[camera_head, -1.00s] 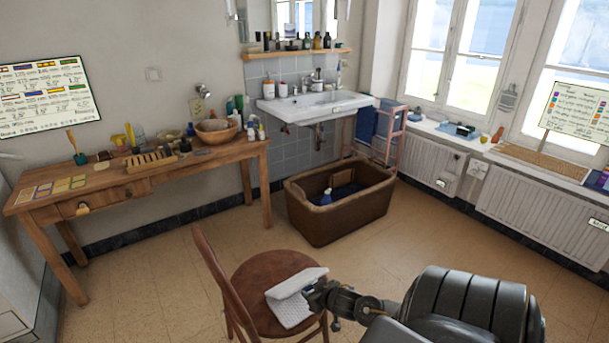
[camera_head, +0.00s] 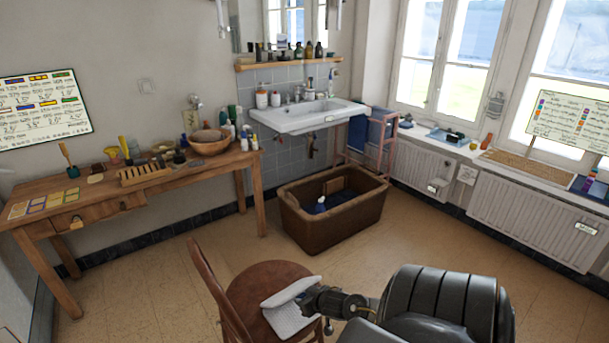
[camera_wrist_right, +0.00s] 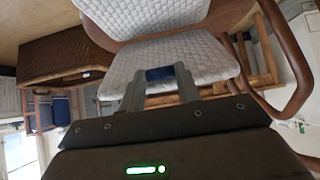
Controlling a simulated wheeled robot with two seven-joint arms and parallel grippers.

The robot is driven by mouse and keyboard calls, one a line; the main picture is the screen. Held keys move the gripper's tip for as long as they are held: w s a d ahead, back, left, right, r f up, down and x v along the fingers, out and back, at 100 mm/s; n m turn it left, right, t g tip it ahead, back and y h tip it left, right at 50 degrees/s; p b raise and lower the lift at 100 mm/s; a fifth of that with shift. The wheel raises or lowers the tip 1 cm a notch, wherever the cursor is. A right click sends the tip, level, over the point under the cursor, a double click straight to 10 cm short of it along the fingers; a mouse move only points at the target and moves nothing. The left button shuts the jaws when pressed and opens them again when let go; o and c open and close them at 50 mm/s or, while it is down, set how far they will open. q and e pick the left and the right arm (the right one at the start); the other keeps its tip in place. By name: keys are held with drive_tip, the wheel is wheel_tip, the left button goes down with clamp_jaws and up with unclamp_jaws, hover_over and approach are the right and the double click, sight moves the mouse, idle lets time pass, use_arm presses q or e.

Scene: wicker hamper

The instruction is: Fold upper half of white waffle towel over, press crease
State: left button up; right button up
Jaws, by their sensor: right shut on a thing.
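The white waffle towel (camera_head: 285,318) lies on the round brown seat of a wooden chair (camera_head: 255,291), with one part raised as a flap along its far side. My right gripper (camera_head: 303,300) is at the towel's right side, shut on the towel's edge. In the right wrist view the quilted white towel (camera_wrist_right: 205,58) shows in two parts with a brown strip between them. The fingers of the right gripper (camera_wrist_right: 160,88) point at the nearer part. The exact pinch is hard to make out. My left gripper is not in view.
The chair's curved back (camera_head: 214,285) rises left of the seat. A brown wicker hamper (camera_head: 315,230) is beyond the chair, and a wooden table (camera_head: 130,190) is along the left wall. Floor between them is clear.

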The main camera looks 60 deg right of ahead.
drive_tip(key=o, duration=0.6)
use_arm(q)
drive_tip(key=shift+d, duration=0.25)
use_arm(e)
drive_tip(key=shift+o, duration=0.2)
drive_tip(key=shift+s+r, duration=0.1)
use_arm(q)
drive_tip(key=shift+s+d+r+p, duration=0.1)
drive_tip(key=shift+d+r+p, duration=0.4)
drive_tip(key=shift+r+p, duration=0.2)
use_arm(e)
drive_tip(key=v, duration=1)
drive_tip(key=shift+s, duration=0.25)
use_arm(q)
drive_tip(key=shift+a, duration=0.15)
use_arm(e)
drive_tip(key=shift+r, duration=0.15)
